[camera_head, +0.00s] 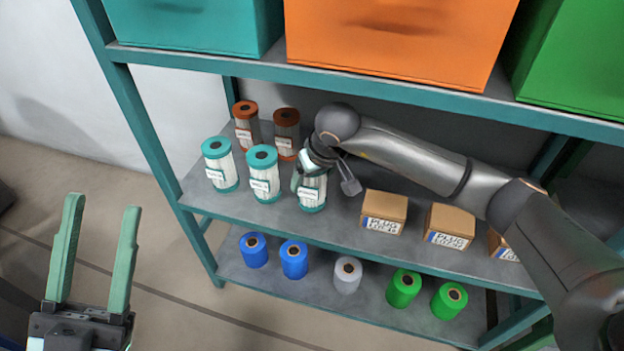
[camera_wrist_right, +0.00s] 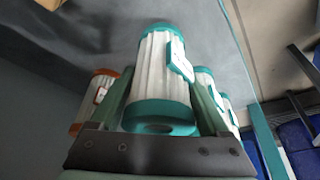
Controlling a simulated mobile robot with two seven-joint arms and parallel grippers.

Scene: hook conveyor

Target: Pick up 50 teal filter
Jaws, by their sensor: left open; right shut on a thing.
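Three teal-capped white pleated filters are on the middle shelf in the head view. The left one (camera_head: 220,165) and the middle one (camera_head: 264,174) stand upright. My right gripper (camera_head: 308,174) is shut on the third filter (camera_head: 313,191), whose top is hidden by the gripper. In the right wrist view this filter (camera_wrist_right: 162,75) sits between the two green fingers, its label facing right. I cannot tell whether it touches the shelf. My left gripper (camera_head: 102,205) is open and empty at the lower left, away from the shelf.
Two brown-capped filters (camera_head: 246,124) (camera_head: 286,134) stand behind the teal ones. Cardboard boxes (camera_head: 383,212) are to the right. Teal, orange (camera_head: 395,40) and green bins stand on the shelf above.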

